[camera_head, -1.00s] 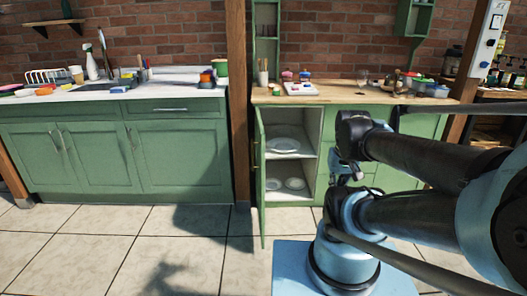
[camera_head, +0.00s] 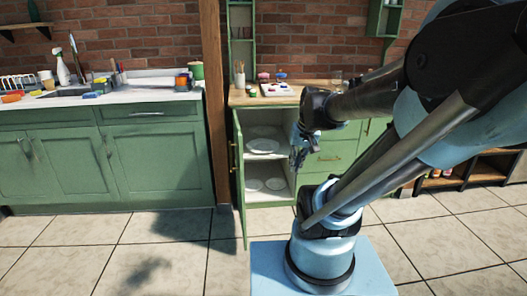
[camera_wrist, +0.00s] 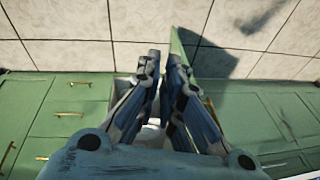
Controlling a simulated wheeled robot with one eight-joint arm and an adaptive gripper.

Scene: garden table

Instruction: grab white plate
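A white plate (camera_head: 263,146) lies on the upper shelf of an open green cabinet in the head view. Two smaller white plates, a left one (camera_head: 253,185) and a right one (camera_head: 275,184), lie on the lower shelf. My gripper (camera_head: 297,160) hangs at the right edge of the cabinet opening, to the right of the plates. In the wrist view its two fingers (camera_wrist: 163,58) stand apart with an empty gap between the tips. A pale patch shows low between the fingers there; I cannot tell whether it is a plate or the cabinet's inside.
The cabinet door (camera_head: 240,190) stands open towards me on the left of the opening. A wooden post (camera_head: 215,110) stands left of it. A wooden counter (camera_head: 240,99) with small items lies above. The tiled floor (camera_head: 170,265) in front is clear.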

